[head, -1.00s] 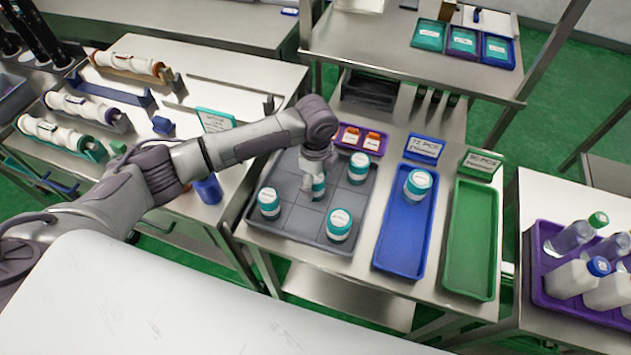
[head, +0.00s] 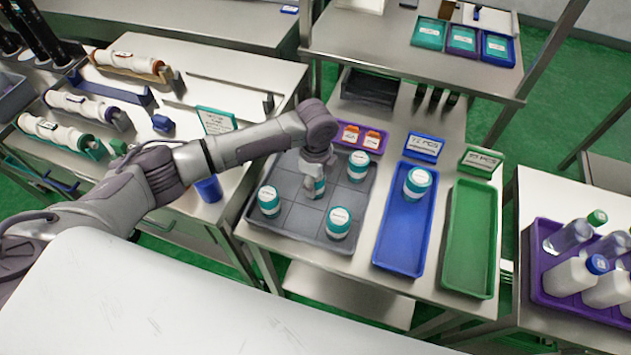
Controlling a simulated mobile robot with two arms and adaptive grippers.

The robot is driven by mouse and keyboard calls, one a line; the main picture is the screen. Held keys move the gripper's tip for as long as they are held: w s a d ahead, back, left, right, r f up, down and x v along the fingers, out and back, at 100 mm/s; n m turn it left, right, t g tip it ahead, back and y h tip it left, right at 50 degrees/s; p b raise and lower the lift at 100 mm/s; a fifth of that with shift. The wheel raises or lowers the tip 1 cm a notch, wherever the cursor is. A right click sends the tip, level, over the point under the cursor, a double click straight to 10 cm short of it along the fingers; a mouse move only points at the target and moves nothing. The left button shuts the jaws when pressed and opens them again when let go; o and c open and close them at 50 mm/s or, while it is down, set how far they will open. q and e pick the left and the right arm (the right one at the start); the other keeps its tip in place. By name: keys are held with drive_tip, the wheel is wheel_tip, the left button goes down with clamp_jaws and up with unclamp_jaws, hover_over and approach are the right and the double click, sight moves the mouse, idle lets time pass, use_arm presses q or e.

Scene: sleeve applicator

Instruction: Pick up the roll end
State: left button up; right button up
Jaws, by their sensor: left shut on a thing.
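Three white rolls lie in holders on the left table: one in a tan holder (head: 128,62), one in a purple holder (head: 78,104) and one in a teal holder (head: 55,133). I cannot make out a loose roll end. My left gripper (head: 316,178) is over the grey tray (head: 290,213), away from the rolls. It is shut on a white jar with a teal lid (head: 317,188), which is partly hidden by the fingers and still at tray level. My right gripper does not show.
Several similar jars stand around it in the grey tray. A blue tray (head: 402,238) holds one jar (head: 417,182); the green tray (head: 470,240) is empty. A purple crate (head: 575,300) of bottles stands at right. A small purple tray (head: 360,138) sits behind the gripper.

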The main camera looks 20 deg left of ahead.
use_arm(q)
drive_tip(key=shift+r, duration=0.45)
drive_tip(key=r, duration=0.1)
drive_tip(key=d+r+b, duration=0.1)
drive_tip(key=r, duration=0.1)
drive_tip(key=shift+s+r+b, duration=0.2)
drive_tip(key=shift+r+b, duration=0.1)
drive_tip(key=s+d+r+b, duration=0.2)
drive_tip(key=s+d+r, duration=0.3)
drive_tip(key=d, duration=0.4)
drive_tip(key=shift+d+r, duration=0.2)
drive_tip(key=shift+r, duration=0.55)
